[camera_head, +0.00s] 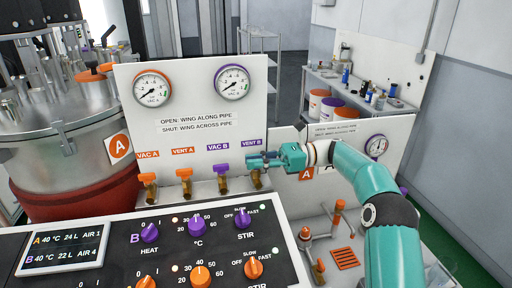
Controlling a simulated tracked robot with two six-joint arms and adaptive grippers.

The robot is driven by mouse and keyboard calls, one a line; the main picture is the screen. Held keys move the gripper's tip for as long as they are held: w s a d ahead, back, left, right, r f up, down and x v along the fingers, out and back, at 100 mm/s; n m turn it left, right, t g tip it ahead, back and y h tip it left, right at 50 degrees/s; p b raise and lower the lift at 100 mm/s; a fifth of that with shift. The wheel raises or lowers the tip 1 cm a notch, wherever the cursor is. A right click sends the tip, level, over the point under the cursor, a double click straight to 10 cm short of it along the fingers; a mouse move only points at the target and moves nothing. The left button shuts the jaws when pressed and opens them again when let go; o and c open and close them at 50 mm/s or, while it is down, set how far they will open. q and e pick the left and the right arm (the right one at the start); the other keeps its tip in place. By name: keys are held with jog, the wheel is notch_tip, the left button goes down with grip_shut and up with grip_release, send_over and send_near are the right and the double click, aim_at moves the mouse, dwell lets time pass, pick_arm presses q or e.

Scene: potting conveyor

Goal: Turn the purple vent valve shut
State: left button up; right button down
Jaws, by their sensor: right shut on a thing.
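The purple vent valve (256,179) is the rightmost valve in the row, under the VENT B label. Its brass body shows, and its wing is mostly hidden by my right gripper (256,162). My right gripper comes in from the right and is shut on the valve's wing. I cannot tell whether the wing lies along or across the pipe. The sign (196,122) says open is wing along pipe, shut is wing across pipe. My left gripper is not in view.
Left of it stand the purple VAC B valve (222,171) and the orange VENT A (184,174) and VAC A (148,179) valves. Gauges (232,83) sit above. A knob panel (190,230) is in front, a steel vessel (65,150) at left.

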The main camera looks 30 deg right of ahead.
jog(key=shift+f+g, duration=0.2)
jog(key=shift+g, duration=0.1)
jog(key=c, duration=1.2)
grip_release()
jog(key=shift+d+r, duration=0.1)
jog(key=shift+f+v, duration=0.2)
jog(key=shift+v, duration=3.45)
